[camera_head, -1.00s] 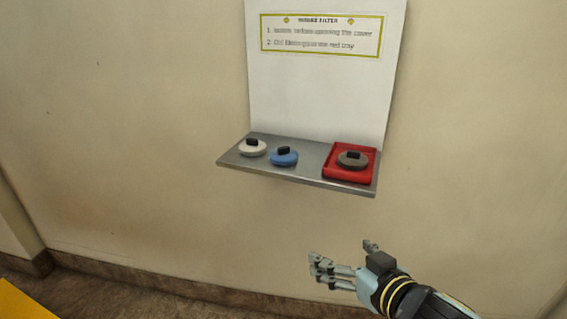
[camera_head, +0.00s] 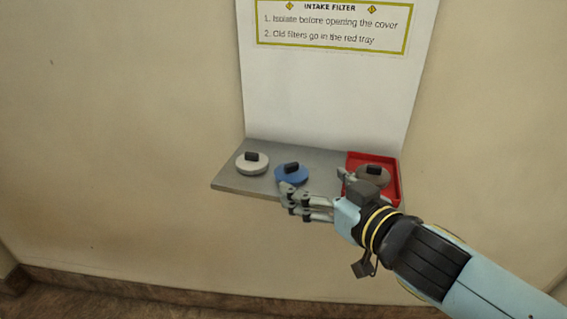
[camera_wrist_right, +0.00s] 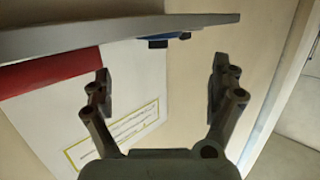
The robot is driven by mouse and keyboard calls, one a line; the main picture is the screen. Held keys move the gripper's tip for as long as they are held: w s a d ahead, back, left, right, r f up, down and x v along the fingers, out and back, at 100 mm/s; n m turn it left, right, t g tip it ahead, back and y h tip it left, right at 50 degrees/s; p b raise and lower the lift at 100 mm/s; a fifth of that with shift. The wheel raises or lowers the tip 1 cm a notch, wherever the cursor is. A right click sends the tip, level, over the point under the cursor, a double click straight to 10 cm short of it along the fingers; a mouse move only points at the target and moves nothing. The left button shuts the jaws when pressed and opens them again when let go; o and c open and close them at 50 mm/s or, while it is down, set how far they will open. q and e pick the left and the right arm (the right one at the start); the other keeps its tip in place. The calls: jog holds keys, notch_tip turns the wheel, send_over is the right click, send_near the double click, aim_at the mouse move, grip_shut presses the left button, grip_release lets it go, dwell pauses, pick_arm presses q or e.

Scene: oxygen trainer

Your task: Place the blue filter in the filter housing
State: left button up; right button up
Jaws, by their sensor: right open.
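The blue filter (camera_head: 291,174) is a round disc with a black knob on top, and it sits on the grey shelf in the middle of the head view. My right gripper (camera_head: 314,186) is open and empty at the shelf's front edge, with its fingers just in front of and beside the blue filter, apart or touching I cannot tell. In the right wrist view the open fingers (camera_wrist_right: 158,88) frame empty space, and a sliver of the blue filter (camera_wrist_right: 180,37) with its dark knob shows beyond them at the shelf edge. The filter housing is not in view. My left gripper is not in view.
The shelf (camera_head: 232,181) also holds a white filter (camera_head: 251,165) at left and a red tray (camera_head: 391,170) at right with a brown-grey filter (camera_head: 374,177) in it. A white panel with a sign (camera_head: 332,26) rises behind. The wall left of the shelf is clear.

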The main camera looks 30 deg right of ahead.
aim_at(293, 166)
jog(key=p+x, duration=0.1)
jog(key=x, duration=0.2)
jog(key=shift+w+r, duration=0.1)
jog(key=shift+w, duration=0.65)
jog(key=p+x, duration=0.1)
jog(key=x, duration=0.3)
jog(key=shift+w+d+p, duration=0.2)
jog(key=shift+w+p, duration=0.1)
jog(key=shift+p, duration=0.1)
jog(key=shift+w+f, duration=0.25)
jog(key=shift+w, duration=0.05)
jog(key=shift+s, duration=0.1)
jog(key=shift+c, duration=1.7)
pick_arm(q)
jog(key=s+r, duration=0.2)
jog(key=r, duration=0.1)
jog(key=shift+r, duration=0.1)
pick_arm(e)
jog(key=c, duration=1.2)
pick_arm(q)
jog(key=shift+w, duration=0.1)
pick_arm(e)
jog(key=shift+r, duration=0.1)
